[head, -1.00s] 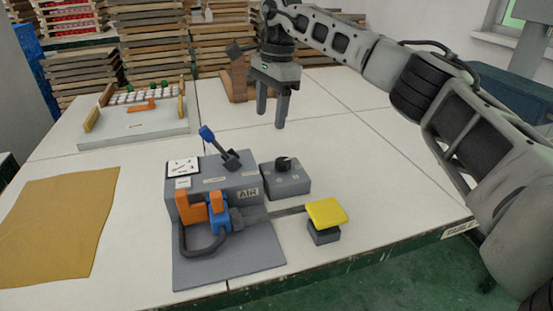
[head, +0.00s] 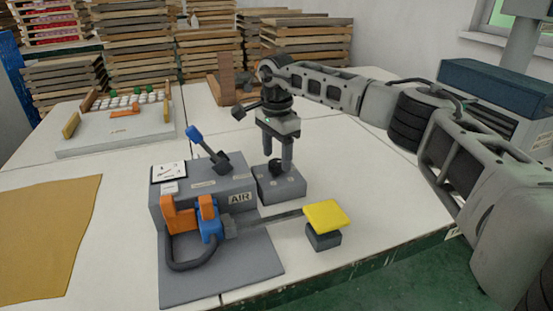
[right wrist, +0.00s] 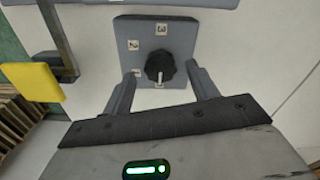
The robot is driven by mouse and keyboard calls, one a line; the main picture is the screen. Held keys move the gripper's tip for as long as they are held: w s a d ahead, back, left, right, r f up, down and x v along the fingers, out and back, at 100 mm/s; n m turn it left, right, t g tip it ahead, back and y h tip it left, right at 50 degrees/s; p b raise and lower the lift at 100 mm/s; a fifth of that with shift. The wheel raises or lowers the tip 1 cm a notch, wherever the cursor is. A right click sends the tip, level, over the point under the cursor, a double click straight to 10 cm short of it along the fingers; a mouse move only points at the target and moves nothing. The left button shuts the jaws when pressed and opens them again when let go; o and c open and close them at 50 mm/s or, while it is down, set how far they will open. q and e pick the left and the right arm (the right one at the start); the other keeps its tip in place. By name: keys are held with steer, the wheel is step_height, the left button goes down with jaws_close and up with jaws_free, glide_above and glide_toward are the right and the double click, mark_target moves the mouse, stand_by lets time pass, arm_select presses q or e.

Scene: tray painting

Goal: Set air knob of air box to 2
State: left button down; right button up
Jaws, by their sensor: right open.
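The grey air box (head: 225,185), labelled AIR, stands on the table in the head view. Beside its right side is a smaller grey knob box (head: 290,188) with a dark round knob (head: 277,166). My right gripper (head: 278,160) points down with its fingers at the knob. In the right wrist view, the open fingers (right wrist: 161,72) are on either side of the black knob (right wrist: 160,65), with gaps showing. Labels 3 and 2 are readable on the knob box (right wrist: 182,35). The knob's white mark points down in this view, away from the 3. My left gripper is out of view.
A blue-handled lever (head: 208,147) rises from the air box. An orange-and-blue coupling with a hose (head: 182,265) is in front. A yellow pad (head: 325,214) stands to the right. A tan cloth (head: 45,235) lies left, and a bead tray (head: 115,142) sits behind.

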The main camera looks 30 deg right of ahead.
steer(key=shift+f, duration=0.8)
steer(key=c, duration=1)
